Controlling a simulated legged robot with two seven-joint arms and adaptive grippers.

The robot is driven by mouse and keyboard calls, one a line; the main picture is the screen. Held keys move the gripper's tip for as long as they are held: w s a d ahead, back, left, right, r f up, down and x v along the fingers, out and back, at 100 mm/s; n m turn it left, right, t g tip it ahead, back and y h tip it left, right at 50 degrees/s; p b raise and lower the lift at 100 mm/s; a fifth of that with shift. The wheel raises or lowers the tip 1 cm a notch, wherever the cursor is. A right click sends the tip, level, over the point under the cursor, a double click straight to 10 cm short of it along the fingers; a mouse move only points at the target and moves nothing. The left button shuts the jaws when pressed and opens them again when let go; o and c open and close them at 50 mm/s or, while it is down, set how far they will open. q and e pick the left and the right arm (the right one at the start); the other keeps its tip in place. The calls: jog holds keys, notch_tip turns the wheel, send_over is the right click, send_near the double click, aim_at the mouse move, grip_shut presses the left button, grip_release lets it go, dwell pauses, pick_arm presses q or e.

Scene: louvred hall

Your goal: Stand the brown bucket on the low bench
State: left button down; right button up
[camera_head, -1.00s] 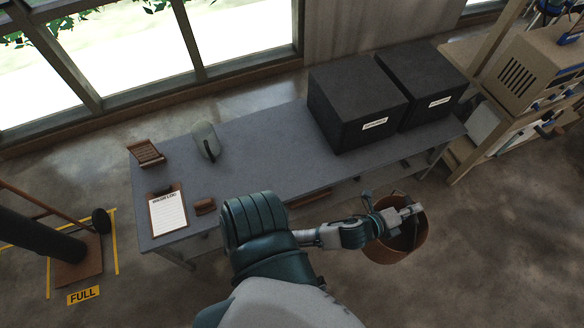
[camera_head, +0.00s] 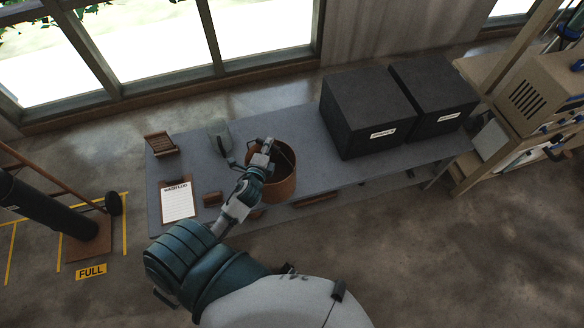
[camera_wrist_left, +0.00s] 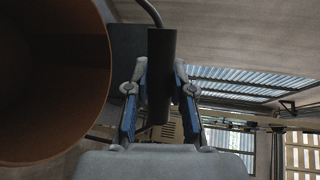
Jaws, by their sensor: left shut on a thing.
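The brown bucket (camera_head: 284,186) hangs over the front middle of the grey low bench (camera_head: 310,150) in the head view, its open top facing me. I cannot tell whether its base touches the bench. My left gripper (camera_head: 265,150) is at the bucket's upper rim. In the left wrist view my left gripper (camera_wrist_left: 160,85) is shut on the dark handle grip (camera_wrist_left: 162,60) of the bucket. The bucket's round rim (camera_wrist_left: 106,75) fills the left of that view. The bucket's base is hidden in the wrist view. My right gripper is not in view.
Two black boxes (camera_head: 368,112) (camera_head: 432,92) stand on the bench's right. A grey-green upright object (camera_head: 220,136), a brown slatted holder (camera_head: 161,145), a clipboard (camera_head: 178,201) and a small brown block (camera_head: 212,199) stand or lie left of the bucket. A shelf (camera_head: 490,150) is at right.

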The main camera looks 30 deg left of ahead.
pick_arm(q)
jog(key=shift+s+a+r+y, duration=0.15)
jog(key=shift+s+a, duration=0.05)
jog(key=shift+a, duration=0.25)
jog(key=shift+s+a+r+y, duration=0.15)
jog(key=shift+a, duration=0.3)
jog(key=shift+w+a+n, duration=0.15)
jog(key=shift+w+n, duration=0.05)
jog(key=shift+n, duration=0.1)
jog(key=w+d+f, duration=0.2)
jog(key=w, duration=0.5)
jog(key=w+d+f+b, duration=0.1)
jog(key=w+d+f, duration=0.2)
jog(key=w, duration=0.4)
jog(key=shift+w+d+f, duration=0.2)
jog(key=shift+w+d, duration=0.05)
jog(key=shift+d, duration=0.1)
jog(key=c, duration=1)
grip_release()
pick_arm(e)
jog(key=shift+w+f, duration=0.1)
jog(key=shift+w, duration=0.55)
